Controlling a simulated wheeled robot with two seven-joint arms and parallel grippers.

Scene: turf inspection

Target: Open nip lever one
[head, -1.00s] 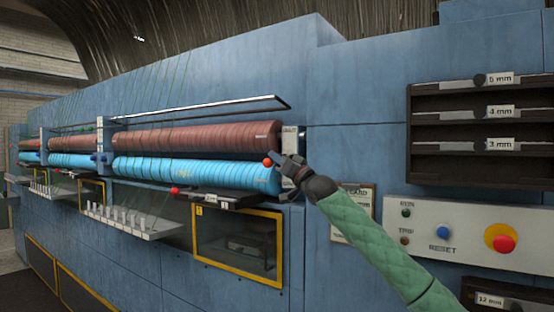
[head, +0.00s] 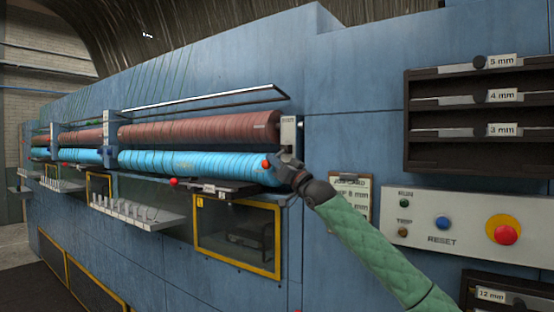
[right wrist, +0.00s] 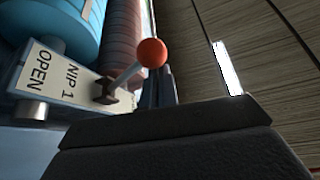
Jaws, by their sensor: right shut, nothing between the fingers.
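The nip lever's orange-red ball knob (head: 266,164) is at the right end of the blue roll (head: 200,163). In the right wrist view the knob (right wrist: 150,52) sits on a metal rod from a dark pivot, beside a white plate (right wrist: 50,75) reading "NIP 1" and "OPEN". My right gripper (head: 278,160) is just right of the knob. Its fingers (right wrist: 158,88) are shut with nothing between them and partly overlap the knob. I cannot tell whether they touch it. My left gripper is out of view.
A brown-red roll (head: 200,128) lies above the blue one, with a metal bar (head: 205,103) over it. Another red knob (head: 174,182) is further left. A control panel with a red button (head: 507,234) and a dark rack (head: 475,115) are at right.

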